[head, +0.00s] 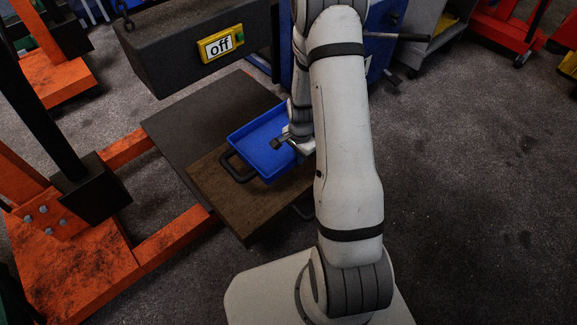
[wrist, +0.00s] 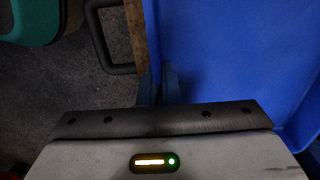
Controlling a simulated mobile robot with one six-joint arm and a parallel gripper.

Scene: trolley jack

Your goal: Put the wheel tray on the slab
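The blue wheel tray (head: 262,130) is shallow and open, and looks empty. In the head view it rests over a brown board (head: 240,207), its far left part overlapping a dark grey slab (head: 190,110). I cannot tell which of these two flat pieces is the task's slab. My gripper (head: 281,142) is at the tray's right side, partly hidden by my arm. In the wrist view the tray (wrist: 225,50) fills the right, and my gripper's fingers (wrist: 160,86) are close together on its rim, seemingly pinching it.
Black handles (head: 238,166) (wrist: 110,40) stick out by the tray and board. A dark block with a yellow-framed "off" sign (head: 220,44) hangs behind. Orange jack legs (head: 172,238) lie left. Open grey floor (head: 480,190) is at right.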

